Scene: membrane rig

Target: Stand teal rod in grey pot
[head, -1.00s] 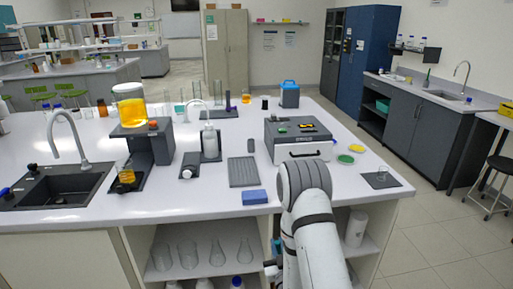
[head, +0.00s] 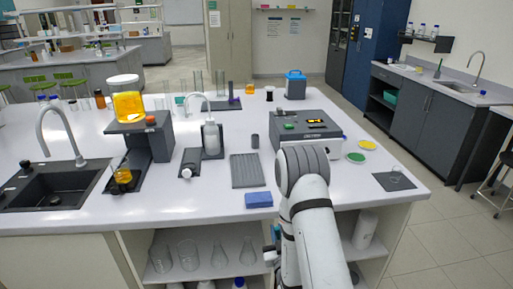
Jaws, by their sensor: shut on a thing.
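A small dark grey cylinder (head: 255,141), which looks like the grey pot, stands upright on the white bench, left of the grey instrument box. It is too small to see into.
A grey instrument box (head: 304,130) stands just right of the cylinder. A ribbed dark mat (head: 247,171) and blue block (head: 259,200) lie in front of it. Flasks (head: 220,255) stand on the shelf below.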

